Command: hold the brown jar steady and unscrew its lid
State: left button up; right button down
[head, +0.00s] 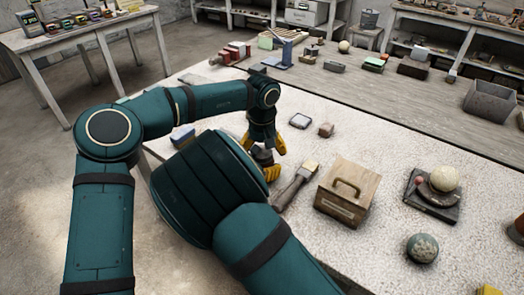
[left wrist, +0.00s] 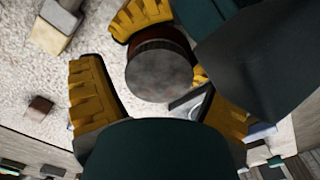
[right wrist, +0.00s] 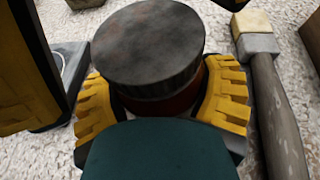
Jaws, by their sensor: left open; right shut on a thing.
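The brown jar (right wrist: 165,103) stands upright in the right wrist view, with its wide, dark grey lid (right wrist: 148,50) on top. My right gripper (right wrist: 163,108) is shut on the jar's body below the lid, one yellow finger on each side. In the left wrist view the lid's round face (left wrist: 160,72) lies between the spread yellow fingers of my left gripper (left wrist: 155,95), which is open, with gaps beside the lid. In the head view my left gripper (head: 264,144) points down above my right gripper (head: 264,164). Fingers mostly hide the jar there.
A brush (head: 297,186) lies just right of the grippers, near a wooden box with a handle (head: 347,191). A small brown block (head: 326,130) and a small pale tray (head: 300,120) lie behind. A green sphere (head: 422,248) and a cream sphere (head: 444,178) are farther right.

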pick_arm(q)
jog(key=shift+o, duration=0.2)
jog(key=shift+r, duration=2.35)
jog(key=shift+d+r+n, duration=0.1)
jog(key=shift+r+n, duration=0.4)
jog(key=shift+r, duration=1.05)
jog(key=shift+f, duration=3.9)
jog(key=c, duration=1.3)
jog(key=o, duration=1.3)
jog(key=shift+c, duration=0.2)
jog(key=shift+r, duration=0.1)
